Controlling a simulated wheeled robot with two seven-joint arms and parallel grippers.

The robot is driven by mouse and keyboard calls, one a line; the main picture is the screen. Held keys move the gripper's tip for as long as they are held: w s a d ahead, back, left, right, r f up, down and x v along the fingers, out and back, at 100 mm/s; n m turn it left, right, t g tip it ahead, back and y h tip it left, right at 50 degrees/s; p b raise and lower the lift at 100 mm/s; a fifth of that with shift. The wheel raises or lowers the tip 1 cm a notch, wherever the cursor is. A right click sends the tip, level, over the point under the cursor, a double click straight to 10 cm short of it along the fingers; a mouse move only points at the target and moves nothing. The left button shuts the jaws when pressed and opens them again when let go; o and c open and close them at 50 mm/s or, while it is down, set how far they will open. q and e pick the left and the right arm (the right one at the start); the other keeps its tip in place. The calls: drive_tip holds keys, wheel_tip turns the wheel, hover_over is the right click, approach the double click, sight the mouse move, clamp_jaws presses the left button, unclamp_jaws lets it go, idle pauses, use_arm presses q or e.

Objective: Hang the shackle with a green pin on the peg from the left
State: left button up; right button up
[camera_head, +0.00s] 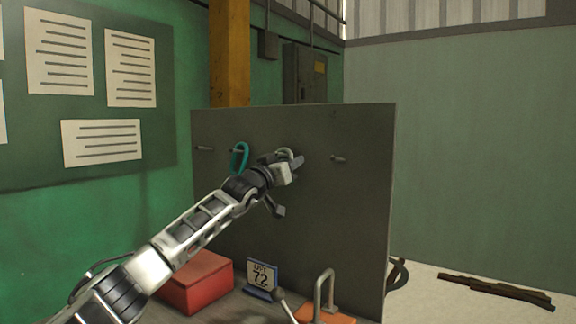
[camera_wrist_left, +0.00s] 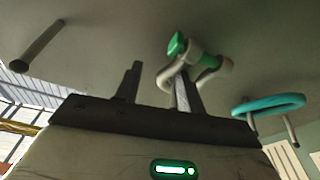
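The shackle with a green pin (camera_wrist_left: 177,45) shows in the left wrist view as a pale grey bow close to the panel, at one fingertip. In the head view its pale bow (camera_head: 285,153) is partly hidden behind my left gripper (camera_head: 286,188). Whether the shackle rests on a peg is hidden. The upright grey panel carries a bare peg (camera_head: 204,148) at far left, a peg with a teal ring (camera_head: 240,158), and a bare peg (camera_head: 338,158) at right. My right gripper is not in view.
The teal ring (camera_wrist_left: 268,104) is close beside the gripper in the wrist view.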

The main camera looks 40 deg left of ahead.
use_arm(q)
drive_tip(key=shift+f, duration=0.1)
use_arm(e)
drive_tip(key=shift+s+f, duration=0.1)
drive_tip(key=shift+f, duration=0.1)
use_arm(q)
drive_tip(key=b+v, duration=1.4)
drive_tip(key=v, duration=0.2)
drive_tip(key=shift+b, duration=0.3)
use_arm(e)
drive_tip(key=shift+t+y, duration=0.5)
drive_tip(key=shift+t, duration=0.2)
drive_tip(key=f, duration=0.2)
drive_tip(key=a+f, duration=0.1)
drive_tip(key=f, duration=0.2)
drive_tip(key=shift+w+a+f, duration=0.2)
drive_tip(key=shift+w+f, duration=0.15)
